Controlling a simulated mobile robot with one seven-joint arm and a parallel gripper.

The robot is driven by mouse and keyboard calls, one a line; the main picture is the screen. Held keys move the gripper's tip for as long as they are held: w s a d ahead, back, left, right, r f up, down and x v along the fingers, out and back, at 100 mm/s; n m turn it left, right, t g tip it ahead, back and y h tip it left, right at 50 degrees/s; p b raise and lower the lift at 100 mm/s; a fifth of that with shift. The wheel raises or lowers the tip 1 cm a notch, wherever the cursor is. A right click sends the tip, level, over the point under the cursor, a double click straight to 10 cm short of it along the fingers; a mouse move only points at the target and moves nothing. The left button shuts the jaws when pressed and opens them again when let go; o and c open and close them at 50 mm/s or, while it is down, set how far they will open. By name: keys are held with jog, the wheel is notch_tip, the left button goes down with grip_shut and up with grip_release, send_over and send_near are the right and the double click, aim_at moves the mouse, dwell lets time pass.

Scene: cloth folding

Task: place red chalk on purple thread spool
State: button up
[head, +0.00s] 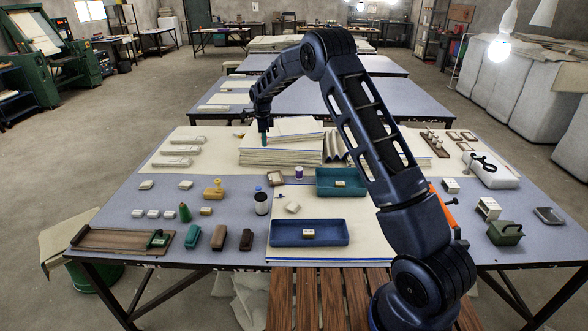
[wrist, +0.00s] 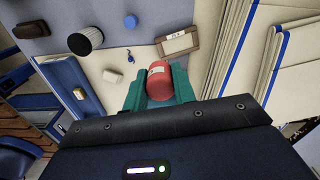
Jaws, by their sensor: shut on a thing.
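The purple thread spool (head: 299,173) stands upright on the pale sheet in the head view, just left of the teal tray. I cannot make it out in the wrist view, where the chalk and fingers may cover it. My gripper (head: 264,140) points down near the left end of the stacked pale sheets, behind and left of the spool. In the wrist view the teal fingers (wrist: 160,88) are shut on the red chalk (wrist: 159,80), a short red cylinder with a pale label. The chalk is apart from the spool and cannot be made out in the head view.
A wooden frame (head: 276,178) lies just left of the spool. The teal tray (head: 322,190) is on its right. A dark blue and white container (head: 261,204) stands front left, and a blue tray (head: 283,234) lies in front. Stacked sheets (head: 281,157) rise behind.

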notch_tip(320, 180, up, 3)
send_over(299, 168)
notch_tip(299, 168, down, 19)
jog(key=shift+f, duration=0.2)
jog(key=shift+f, duration=0.1)
jog(key=o, duration=1)
